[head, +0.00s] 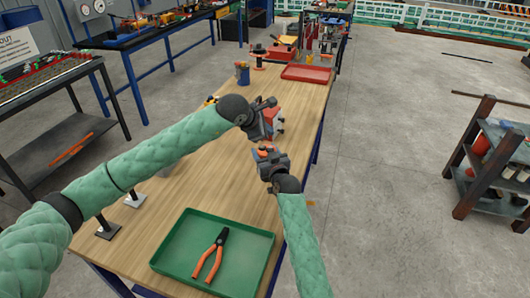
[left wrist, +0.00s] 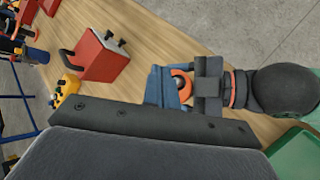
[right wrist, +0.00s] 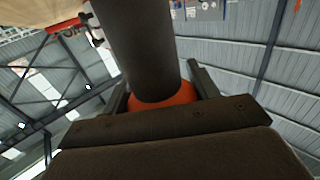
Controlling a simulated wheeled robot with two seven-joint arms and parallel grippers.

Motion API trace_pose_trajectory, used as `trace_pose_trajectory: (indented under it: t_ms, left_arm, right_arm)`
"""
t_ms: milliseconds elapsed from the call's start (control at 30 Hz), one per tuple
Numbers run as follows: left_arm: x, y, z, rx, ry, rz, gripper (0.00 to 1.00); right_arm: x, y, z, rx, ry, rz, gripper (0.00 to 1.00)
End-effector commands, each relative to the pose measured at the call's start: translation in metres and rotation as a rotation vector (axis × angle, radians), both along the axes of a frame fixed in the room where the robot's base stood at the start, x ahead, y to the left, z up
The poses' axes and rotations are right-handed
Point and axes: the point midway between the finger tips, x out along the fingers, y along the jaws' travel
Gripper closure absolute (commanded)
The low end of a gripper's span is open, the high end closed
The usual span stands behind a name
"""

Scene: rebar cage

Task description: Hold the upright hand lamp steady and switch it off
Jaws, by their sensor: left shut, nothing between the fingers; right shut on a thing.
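The hand lamp is dark with an orange-red collar, seen close up in the right wrist view (right wrist: 150,50). My right gripper (right wrist: 160,92) is shut around it at the collar. In the head view my right gripper (head: 268,158) is over the right side of the workbench, with orange showing at its jaws. My left gripper (head: 270,103) is shut and empty, just beyond the right one and apart from it. The left wrist view shows the orange part of the lamp (left wrist: 181,82) at my right gripper's jaws. I cannot make out the lamp's switch.
The wooden workbench (head: 190,185) carries a green tray (head: 180,270) with orange-handled pliers (head: 210,255) in front. A red block with a dark handle (left wrist: 95,55) stands near my left gripper. A red tray (head: 306,73) lies farther back. The bench's left middle is mostly free.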

Motion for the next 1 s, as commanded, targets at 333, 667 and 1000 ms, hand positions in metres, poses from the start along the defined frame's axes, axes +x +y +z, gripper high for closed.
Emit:
trace_pose_trajectory:
  t_ms: [333,667,1000]
  left_arm:
    - [-0.0003,-0.0001,0.0114,-0.001,0.0,-0.001,1.0]
    - [-0.0002,0.0,0.0112,0.0,0.0,0.0,1.0]
    - [-0.0001,-0.0001,0.0111,0.0,0.0,0.0,1.0]
  right_arm:
    - [0.0,-0.0001,0.0001,0.0,0.0,0.0,0.72]
    - [0.0,0.0,0.0001,0.0,0.0,0.0,0.15]
    - [-0.0044,-0.0021,-0.0007,0.0,0.001,0.0,0.15]
